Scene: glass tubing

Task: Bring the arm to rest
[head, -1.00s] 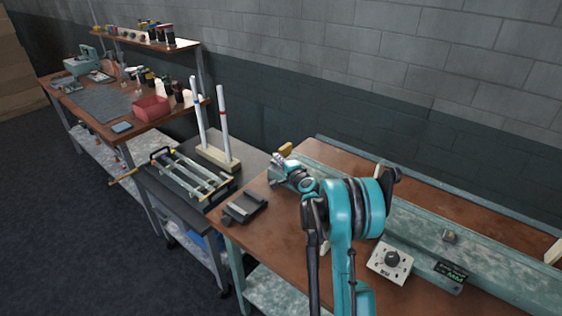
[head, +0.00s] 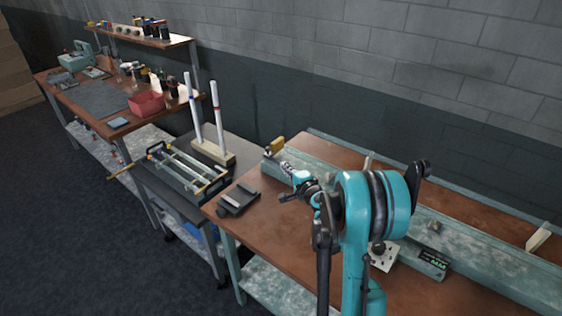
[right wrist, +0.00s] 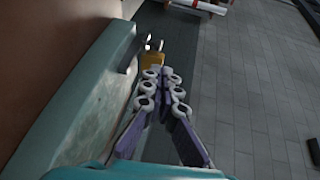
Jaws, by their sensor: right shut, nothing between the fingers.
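My right arm (head: 375,215), teal with dark joints, rises from the bottom of the head view and bends over the brown workbench. Its gripper (head: 286,167) is small and partly hard to make out, near the far left end of the teal rail. In the right wrist view the gripper (right wrist: 164,80) shows purple fingers with pale ring-like links. Its tips are together and empty. A yellow block (right wrist: 153,61) shows just beyond the tips. It also shows in the head view (head: 275,145) at the rail's end. My left gripper is in neither view.
The teal rail (head: 475,245) runs along the workbench (head: 265,235). A grey dark block (head: 238,199) lies near its left edge. A cart holds a metal frame (head: 187,170) and two upright white tubes (head: 216,118) in a wooden stand. Grey floor (right wrist: 235,90) is open beyond the rail.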

